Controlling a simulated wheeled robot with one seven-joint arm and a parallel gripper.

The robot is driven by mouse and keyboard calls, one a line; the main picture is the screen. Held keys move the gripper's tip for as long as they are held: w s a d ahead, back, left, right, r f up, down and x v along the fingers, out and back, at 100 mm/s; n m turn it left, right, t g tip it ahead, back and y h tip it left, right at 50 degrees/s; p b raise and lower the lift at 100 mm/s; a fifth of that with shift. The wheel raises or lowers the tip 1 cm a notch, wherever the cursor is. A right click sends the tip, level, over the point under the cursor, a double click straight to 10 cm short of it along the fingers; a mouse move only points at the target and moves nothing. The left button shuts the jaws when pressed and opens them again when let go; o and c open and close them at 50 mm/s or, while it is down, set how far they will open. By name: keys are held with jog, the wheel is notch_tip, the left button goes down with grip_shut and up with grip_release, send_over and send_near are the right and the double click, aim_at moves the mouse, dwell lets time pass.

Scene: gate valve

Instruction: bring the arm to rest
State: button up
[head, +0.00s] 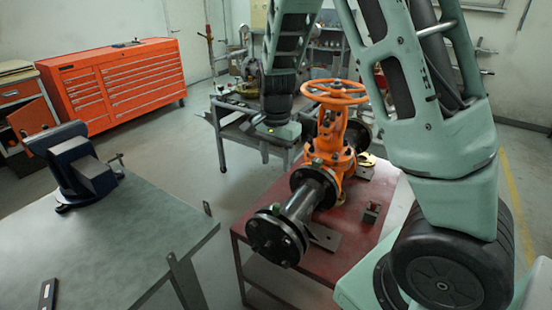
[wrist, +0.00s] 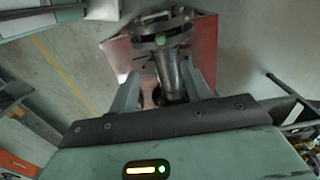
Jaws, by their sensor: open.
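My gripper (head: 266,150) hangs from my arm at the upper middle of the head view, to the left of the orange gate valve (head: 331,150). The valve has an orange handwheel (head: 334,91) on top and a dark flanged pipe (head: 297,205) toward the front. In the wrist view the two grey fingers (wrist: 162,90) stand apart, and the grey metal pipe (wrist: 171,68) shows beyond the gap between them. I see nothing held. The fingertips are small and partly lost against the background in the head view.
The valve stands on a red table (head: 352,240). A grey workbench (head: 135,235) with a blue vise (head: 82,165) is at the left. An orange tool cabinet (head: 120,83) stands at the back left. A grey cart (head: 245,128) is behind my gripper. Floor shows between workbench and cabinet.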

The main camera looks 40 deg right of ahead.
dwell(0.5)
jog(key=s+a+r+n+y+b, duration=0.1)
jog(key=s+a+r+n, duration=0.1)
jog(key=s+a+n, duration=0.7)
jog(key=s+a+r+n, duration=0.2)
jog(key=s+a+n, duration=0.35)
jog(key=a, duration=0.65)
jog(key=s+a+n, duration=0.3)
jog(key=s+n, duration=0.4)
jog(key=s, duration=0.2)
jog(key=shift+s+a+b, duration=0.15)
jog(key=shift+s+b, duration=0.2)
